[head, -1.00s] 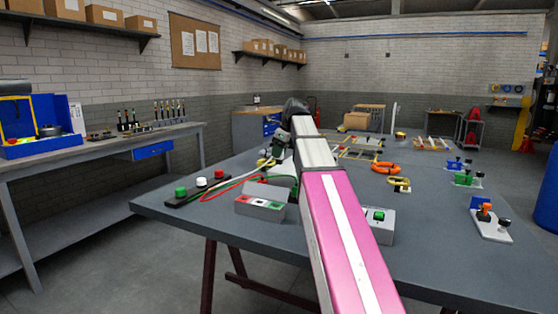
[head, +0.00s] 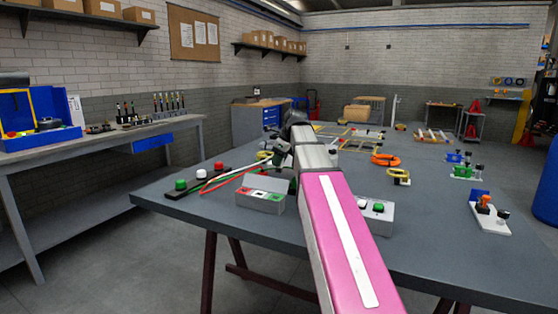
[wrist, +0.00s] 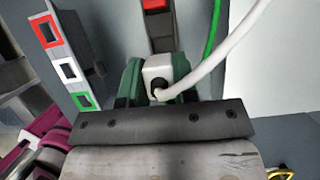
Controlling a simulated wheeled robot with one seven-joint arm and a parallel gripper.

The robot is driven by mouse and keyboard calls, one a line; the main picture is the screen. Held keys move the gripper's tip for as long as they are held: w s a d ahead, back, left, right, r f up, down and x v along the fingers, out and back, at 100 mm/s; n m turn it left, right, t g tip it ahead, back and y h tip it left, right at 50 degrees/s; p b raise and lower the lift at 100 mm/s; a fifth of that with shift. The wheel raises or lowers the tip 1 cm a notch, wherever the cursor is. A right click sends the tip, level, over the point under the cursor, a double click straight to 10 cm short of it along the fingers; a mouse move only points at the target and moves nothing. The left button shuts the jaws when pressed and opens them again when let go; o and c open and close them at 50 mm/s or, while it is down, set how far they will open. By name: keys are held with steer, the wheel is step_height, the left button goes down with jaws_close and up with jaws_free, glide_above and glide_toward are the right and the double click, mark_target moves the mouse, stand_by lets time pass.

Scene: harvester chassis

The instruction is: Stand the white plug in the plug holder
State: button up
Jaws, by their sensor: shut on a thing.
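My gripper (wrist: 156,75) has green fingers shut on the white plug (wrist: 158,68), whose white cable leaves toward the upper right in the wrist view. In the head view my gripper (head: 283,154) is small, low over the table, and partly hidden by my arm. A dark strip (wrist: 162,38) with a red block on its far end lies just beyond the plug in the wrist view. It looks like the plug holder, but I cannot tell for certain. Whether the plug touches it is hidden.
A grey box (wrist: 60,75) with red, white and green squares stands left of my gripper; it also shows in the head view (head: 262,202). A black base (head: 190,185) carries green, white and red knobs. Red and green cables cross the table. A button box (head: 377,215) stands right of my arm.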

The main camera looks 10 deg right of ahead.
mark_target(280, 172)
steer(key=shift+f, duration=0.1)
steer(key=shift+f, duration=3.25)
steer(key=o, duration=1)
steer(key=v, duration=1)
steer(key=shift+s+d+r, duration=0.1)
steer(key=shift+d+r, duration=0.05)
steer(key=shift+r, duration=0.15)
